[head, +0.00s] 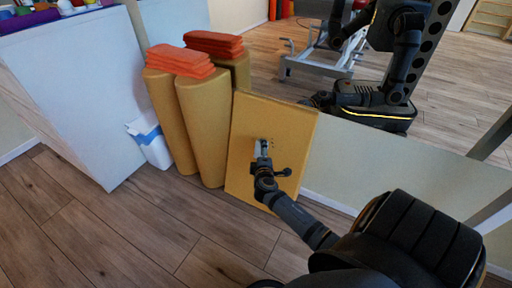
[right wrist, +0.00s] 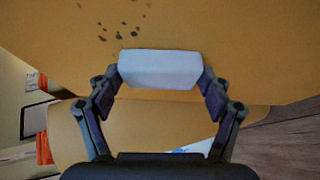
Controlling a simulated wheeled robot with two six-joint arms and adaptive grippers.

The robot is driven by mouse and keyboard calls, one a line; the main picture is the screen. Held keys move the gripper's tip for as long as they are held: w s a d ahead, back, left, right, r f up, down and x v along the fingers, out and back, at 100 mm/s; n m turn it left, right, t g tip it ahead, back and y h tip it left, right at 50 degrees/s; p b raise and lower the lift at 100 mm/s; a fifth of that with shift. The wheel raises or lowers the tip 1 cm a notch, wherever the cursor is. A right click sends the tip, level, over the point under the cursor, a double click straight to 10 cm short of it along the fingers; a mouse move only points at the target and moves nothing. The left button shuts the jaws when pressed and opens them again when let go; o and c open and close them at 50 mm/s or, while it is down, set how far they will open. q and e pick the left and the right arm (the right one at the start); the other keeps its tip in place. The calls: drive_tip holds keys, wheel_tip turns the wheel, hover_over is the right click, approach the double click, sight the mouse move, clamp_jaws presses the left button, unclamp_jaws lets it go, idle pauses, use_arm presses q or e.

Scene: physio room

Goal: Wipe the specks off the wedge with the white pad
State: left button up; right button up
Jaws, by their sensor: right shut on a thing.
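The yellow wedge (head: 278,115) leans upright against the wall and mirror in the middle of the head view. It fills the upper part of the right wrist view (right wrist: 240,45). Several dark specks (right wrist: 118,27) show on its face, beyond and to the left of the pad in the wrist view. My right gripper (head: 262,150) is in front of the wedge. It is shut on the white pad (right wrist: 160,68), which is at the wedge's face; I cannot tell whether it touches. My left gripper is not in view.
Yellow rolls (head: 205,125) stand left of the wedge, with folded orange towels (head: 180,60) on top. A white bin with a blue band (head: 150,143) stands beside a white cabinet (head: 75,85). The wooden floor (head: 130,235) in front is clear. A mirror behind reflects the room.

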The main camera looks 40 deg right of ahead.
sight(255, 151)
drive_tip(key=shift+s+d+p, duration=0.3)
drive_tip(key=shift+s+d, duration=0.15)
drive_tip(key=shift+s, duration=0.65)
drive_tip(key=shift+s+d+p, duration=0.3)
drive_tip(key=shift+s+d, duration=0.15)
drive_tip(key=shift+s, duration=0.7)
drive_tip(key=shift+s+d+p, duration=0.3)
drive_tip(key=shift+s+d, duration=0.15)
drive_tip(key=shift+s, duration=0.65)
drive_tip(key=shift+w+d+r+p, duration=0.1)
drive_tip(key=shift+d+r+p, duration=0.2)
drive_tip(key=shift+r+p, duration=0.6)
drive_tip(key=shift+w+f, duration=0.1)
